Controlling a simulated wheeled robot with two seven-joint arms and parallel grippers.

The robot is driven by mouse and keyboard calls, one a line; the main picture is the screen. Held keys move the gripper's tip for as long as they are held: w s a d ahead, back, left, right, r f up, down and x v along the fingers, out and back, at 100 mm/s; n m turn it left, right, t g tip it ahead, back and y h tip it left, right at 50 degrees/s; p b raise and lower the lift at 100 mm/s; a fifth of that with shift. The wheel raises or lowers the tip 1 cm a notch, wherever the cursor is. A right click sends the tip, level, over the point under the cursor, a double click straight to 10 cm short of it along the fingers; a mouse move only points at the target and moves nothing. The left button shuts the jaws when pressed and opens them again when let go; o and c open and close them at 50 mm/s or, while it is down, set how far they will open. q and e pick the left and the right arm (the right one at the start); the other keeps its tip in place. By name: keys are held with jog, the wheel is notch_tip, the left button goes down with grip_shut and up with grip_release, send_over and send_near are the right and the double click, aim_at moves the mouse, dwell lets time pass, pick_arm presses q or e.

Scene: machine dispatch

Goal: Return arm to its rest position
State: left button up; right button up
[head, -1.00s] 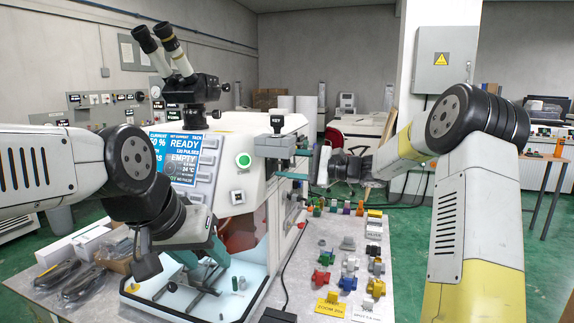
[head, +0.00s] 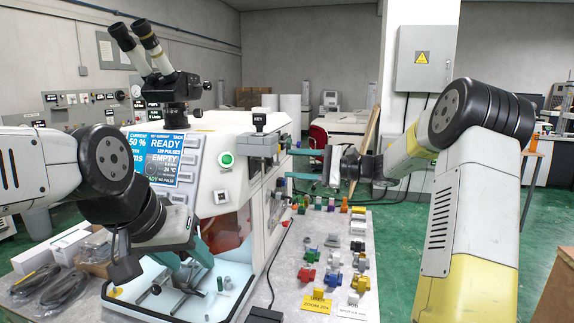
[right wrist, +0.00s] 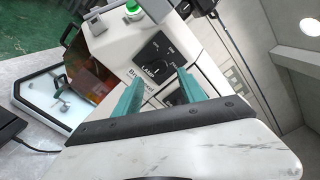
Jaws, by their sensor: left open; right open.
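My right arm comes in from the right in the head view. Its gripper (head: 303,164) points left, beside the key switch area of the white machine (head: 232,150).
Several small coloured parts (head: 307,274) stand on the grey table (head: 290,250) to the right. Bagged cables (head: 38,282) lie at left. A grey cabinet (head: 424,57) hangs behind.

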jog(key=s+a+f+n+g+h, duration=0.1)
jog(key=s+a+n+g+h, duration=0.15)
jog(key=s, duration=0.55)
jog(key=s+a+f+n+g+h, duration=0.15)
jog(key=s+h, duration=0.25)
jog(key=s, duration=0.5)
jog(key=s+d+f+n+t+h, duration=0.1)
jog(key=s+d+n+t+h, duration=0.1)
jog(key=s, duration=0.6)
jog(key=s+d+f+n+t+h, duration=0.2)
jog(key=s+d+n+h, duration=0.2)
jog(key=s+d+h, duration=0.2)
jog(key=s+d, duration=0.2)
jog(key=d, duration=0.1)
jog(key=shift+s+f+t, duration=0.3)
jog(key=shift+s, duration=0.05)
jog(key=shift+h, duration=0.25)
